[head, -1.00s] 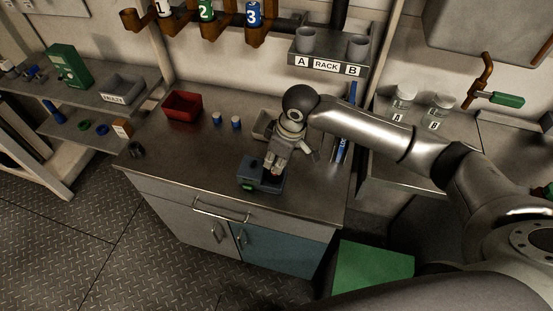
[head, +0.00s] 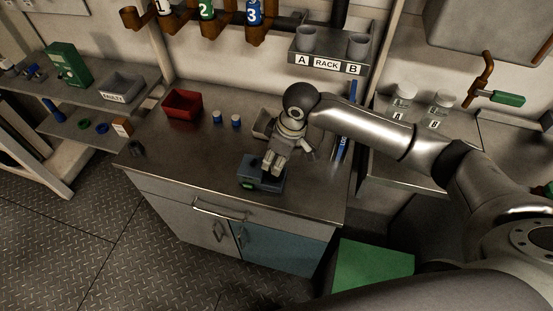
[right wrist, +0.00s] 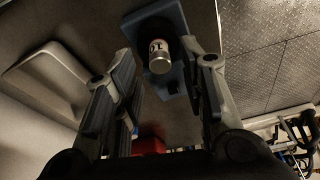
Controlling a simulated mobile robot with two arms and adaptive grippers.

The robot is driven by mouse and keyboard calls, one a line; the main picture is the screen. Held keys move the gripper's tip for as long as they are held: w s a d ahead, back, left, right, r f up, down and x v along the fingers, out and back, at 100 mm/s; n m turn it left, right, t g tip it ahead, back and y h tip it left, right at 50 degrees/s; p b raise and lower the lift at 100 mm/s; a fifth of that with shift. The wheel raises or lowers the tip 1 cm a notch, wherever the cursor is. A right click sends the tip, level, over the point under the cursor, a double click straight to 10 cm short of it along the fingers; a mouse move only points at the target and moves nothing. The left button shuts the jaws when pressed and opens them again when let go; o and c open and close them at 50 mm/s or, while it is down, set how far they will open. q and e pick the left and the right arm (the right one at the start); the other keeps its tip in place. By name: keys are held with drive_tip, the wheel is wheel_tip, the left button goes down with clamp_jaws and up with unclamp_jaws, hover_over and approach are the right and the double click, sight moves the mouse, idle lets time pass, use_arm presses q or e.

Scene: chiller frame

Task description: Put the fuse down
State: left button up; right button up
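The fuse (right wrist: 159,58) is a white cylinder with a silver end and a dark printed mark. In the right wrist view it stands at a dark round opening in the blue-grey block (right wrist: 152,22). In the head view the block (head: 250,172) sits near the counter's front edge, and my gripper hides the fuse. My right gripper (head: 270,172) points down over the block. In the right wrist view its fingers (right wrist: 160,60) are apart on either side of the fuse, with gaps visible. My left gripper is not in view.
A red bin (head: 183,105) and two small blue-and-white cylinders (head: 226,120) stand on the counter (head: 190,150). A grey tray (head: 261,124) is just behind my right gripper. The rack (head: 327,66) hangs above at the back. The counter's left front is mostly clear.

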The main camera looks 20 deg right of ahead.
drive_tip(key=v, duration=1.1)
drive_tip(key=shift+r+b, duration=0.15)
drive_tip(key=shift+b, duration=0.15)
drive_tip(key=shift+s, duration=0.1)
